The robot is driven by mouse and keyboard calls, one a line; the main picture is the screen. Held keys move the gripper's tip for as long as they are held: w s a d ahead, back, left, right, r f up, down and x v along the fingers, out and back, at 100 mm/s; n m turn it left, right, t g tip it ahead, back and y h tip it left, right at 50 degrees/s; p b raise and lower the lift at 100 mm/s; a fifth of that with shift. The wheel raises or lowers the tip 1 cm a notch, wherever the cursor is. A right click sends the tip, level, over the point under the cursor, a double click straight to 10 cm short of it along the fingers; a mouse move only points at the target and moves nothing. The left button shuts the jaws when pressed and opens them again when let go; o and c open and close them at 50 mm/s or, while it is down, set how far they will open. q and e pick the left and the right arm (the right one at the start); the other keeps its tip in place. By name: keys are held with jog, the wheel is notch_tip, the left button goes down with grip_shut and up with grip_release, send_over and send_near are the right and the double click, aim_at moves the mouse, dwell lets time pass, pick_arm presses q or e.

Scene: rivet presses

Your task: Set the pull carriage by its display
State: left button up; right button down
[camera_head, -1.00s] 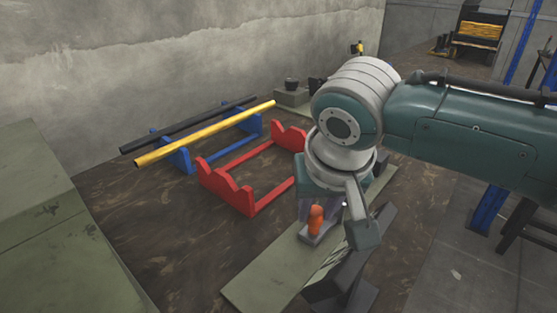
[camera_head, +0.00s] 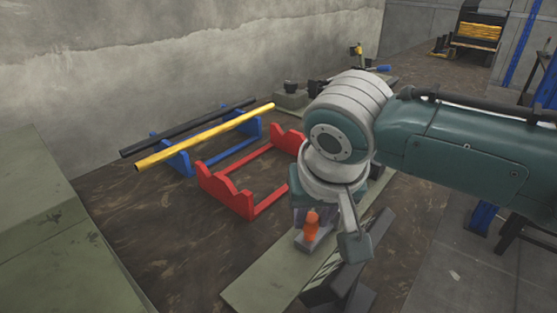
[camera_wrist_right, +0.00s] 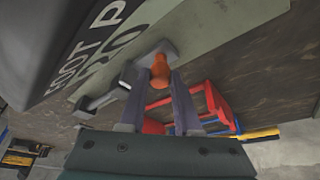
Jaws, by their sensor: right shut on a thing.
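The pull carriage is a small grey block (camera_head: 314,244) with an orange knob (camera_head: 311,226) on a long olive-green rail (camera_head: 262,287). My right gripper (camera_head: 311,213) reaches down from above and is shut on the orange knob. In the right wrist view, the knob (camera_wrist_right: 160,68) sits between the two grey fingertips (camera_wrist_right: 162,76). A dark housing (camera_wrist_right: 75,45) with pale lettering, partly cut off, is close by in that view. I cannot read any display value. My left gripper is not in view.
A red cradle (camera_head: 240,190) stands left of the rail. Behind it, a blue cradle (camera_head: 178,158) bears a yellow bar (camera_head: 205,136) and a black bar (camera_head: 190,126). An olive-green surface (camera_head: 50,230) fills the near left.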

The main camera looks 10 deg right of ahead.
jog(key=shift+s+a+r+p, duration=0.2)
jog(key=shift+s+a+p, duration=0.15)
jog(key=shift+s+a, duration=0.15)
jog(key=shift+a+f, duration=0.15)
jog(key=shift+a, duration=0.05)
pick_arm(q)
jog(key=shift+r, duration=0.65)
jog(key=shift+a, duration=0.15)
pick_arm(e)
jog(key=c, duration=0.6)
grip_release()
jog(key=shift+d, duration=0.1)
jog(key=shift+s+r, duration=0.1)
jog(key=shift+r, duration=0.3)
pick_arm(q)
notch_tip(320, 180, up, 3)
jog(key=p, duration=0.3)
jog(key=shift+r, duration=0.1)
pick_arm(e)
jog(key=v, duration=0.9)
